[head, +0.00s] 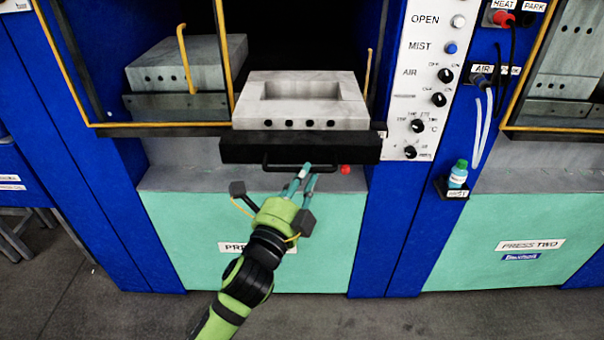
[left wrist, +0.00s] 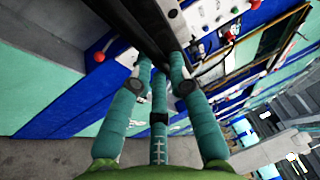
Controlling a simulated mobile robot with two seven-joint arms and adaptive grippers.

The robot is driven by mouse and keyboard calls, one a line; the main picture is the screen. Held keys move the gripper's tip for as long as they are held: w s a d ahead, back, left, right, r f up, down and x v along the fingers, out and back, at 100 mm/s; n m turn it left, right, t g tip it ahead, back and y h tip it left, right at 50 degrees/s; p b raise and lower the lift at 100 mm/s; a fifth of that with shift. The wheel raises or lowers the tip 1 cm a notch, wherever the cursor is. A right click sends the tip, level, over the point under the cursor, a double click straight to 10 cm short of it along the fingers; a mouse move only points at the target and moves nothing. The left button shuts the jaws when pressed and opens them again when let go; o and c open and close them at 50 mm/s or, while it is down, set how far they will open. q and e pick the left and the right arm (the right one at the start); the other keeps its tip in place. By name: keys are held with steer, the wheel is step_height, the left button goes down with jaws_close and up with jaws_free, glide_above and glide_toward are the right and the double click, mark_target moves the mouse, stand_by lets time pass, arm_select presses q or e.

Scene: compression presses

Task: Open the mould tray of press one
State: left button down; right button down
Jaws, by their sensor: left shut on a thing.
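The mould tray (head: 240,152) of press one is a black slab that juts out from the press opening. A grey mould block (head: 300,122) with a rectangular hollow sits on it. A black bar handle (head: 272,166) runs along the tray's front face. My left gripper (head: 304,172) is shut on the handle, right of its middle, with its arm reaching up from below. In the left wrist view the teal fingers (left wrist: 162,68) meet at the dark bar, partly hiding it. My right gripper is in neither view.
A red knob (head: 345,169) is just right of my left fingers. A control panel (head: 424,75) with buttons and dials stands to the right. A yellow-framed guard (head: 75,65) with a grey block behind it is at the left. The floor in front is clear.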

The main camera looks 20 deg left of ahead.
arm_select(q)
steer(key=shift+r, duration=0.55)
steer(key=c, duration=1.4)
jaws_free()
steer(key=shift+o, duration=1.3)
steer(key=shift+d, duration=0.2)
steer(key=shift+a+f, duration=0.2)
steer(key=v, duration=1.2)
steer(key=shift+f, duration=0.25)
